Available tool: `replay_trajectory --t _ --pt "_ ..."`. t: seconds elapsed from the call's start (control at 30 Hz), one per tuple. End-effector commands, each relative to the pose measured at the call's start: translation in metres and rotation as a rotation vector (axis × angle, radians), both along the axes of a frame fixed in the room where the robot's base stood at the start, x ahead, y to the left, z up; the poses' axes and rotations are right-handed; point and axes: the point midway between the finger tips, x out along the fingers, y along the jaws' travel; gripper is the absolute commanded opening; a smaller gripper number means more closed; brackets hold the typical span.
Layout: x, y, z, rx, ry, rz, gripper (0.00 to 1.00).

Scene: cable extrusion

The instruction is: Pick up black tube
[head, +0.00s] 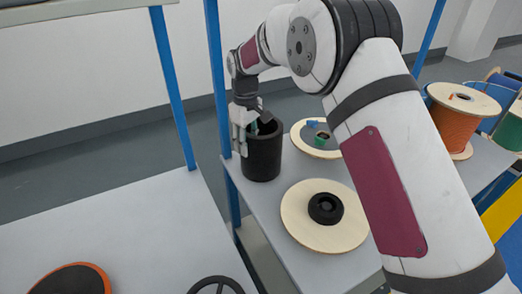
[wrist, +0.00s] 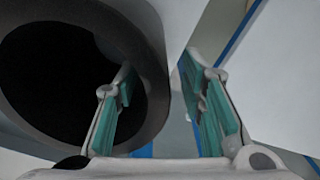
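The black tube (head: 262,155) stands upright on the grey shelf, an open-topped hollow cylinder in the head view. In the wrist view its dark opening and thick grey rim (wrist: 155,55) fill the upper left. My gripper (head: 252,122) is at the tube's top, on its left side. In the wrist view my gripper (wrist: 158,72) is open, with green-padded fingers. The left finger shows against the opening, seemingly inside it, and the right finger is outside the wall. The tube's wall lies between them, with a gap visible at the right finger. The tube's bottom is hidden in darkness.
A wooden spool with a black hub (head: 324,207) lies in front of the tube on the shelf (head: 262,205). Another spool (head: 318,152) lies to its right. A blue post (head: 217,80) stands close on the left.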

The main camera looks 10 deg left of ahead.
Motion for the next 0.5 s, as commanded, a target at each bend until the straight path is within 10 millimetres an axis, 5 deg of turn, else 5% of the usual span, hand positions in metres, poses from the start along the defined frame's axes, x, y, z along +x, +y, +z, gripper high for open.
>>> replay_trajectory --t 0.43,0.5 --pt "0.0002 -0.0001 -0.0138 0.0 -0.001 -0.001 0.37" --pt "0.0002 -0.0001 -0.0137 0.0 -0.001 -0.001 0.23"
